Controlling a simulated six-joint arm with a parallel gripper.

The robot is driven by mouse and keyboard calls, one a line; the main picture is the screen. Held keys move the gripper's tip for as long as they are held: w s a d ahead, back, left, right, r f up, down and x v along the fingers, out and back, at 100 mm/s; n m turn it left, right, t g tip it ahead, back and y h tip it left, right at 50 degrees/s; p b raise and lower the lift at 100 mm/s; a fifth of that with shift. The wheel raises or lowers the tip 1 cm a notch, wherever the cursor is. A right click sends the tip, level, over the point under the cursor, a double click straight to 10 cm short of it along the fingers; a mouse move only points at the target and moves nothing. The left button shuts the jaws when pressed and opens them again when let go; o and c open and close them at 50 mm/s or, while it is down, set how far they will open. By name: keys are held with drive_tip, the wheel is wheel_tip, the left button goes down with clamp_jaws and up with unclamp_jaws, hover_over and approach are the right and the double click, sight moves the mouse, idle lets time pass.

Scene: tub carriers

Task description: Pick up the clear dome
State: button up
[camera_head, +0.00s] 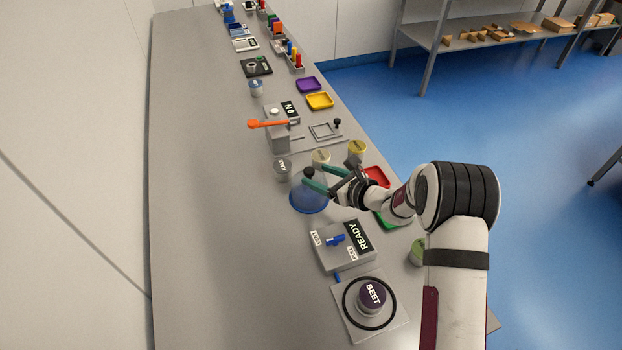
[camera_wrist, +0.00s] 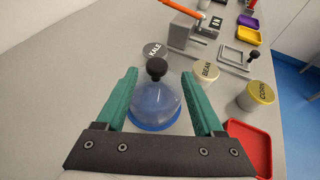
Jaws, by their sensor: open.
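The clear dome (camera_head: 308,199) stands on the grey bench, see-through with a blue base and a black knob on top. In the wrist view the dome (camera_wrist: 155,108) lies between the two green fingers, with its black knob (camera_wrist: 156,68) just past the fingertips. My gripper (camera_head: 316,177) is open, with its fingertips close around the knob in the head view. In the wrist view my gripper (camera_wrist: 162,75) shows a wide gap between the fingers. I cannot tell whether either finger touches the dome.
Tubs marked KALE (camera_wrist: 153,50), BEAN (camera_wrist: 205,72) and CORN (camera_wrist: 257,96) stand beyond the dome. A red tray (camera_wrist: 249,146) is at right. A READY switch box (camera_head: 342,244) and a BEET tub (camera_head: 371,296) are nearer. Bench left of the dome is clear.

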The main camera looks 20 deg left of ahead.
sight(302, 172)
drive_tip(key=x, duration=0.7)
drive_tip(key=shift+s+a, duration=0.15)
clamp_jaws()
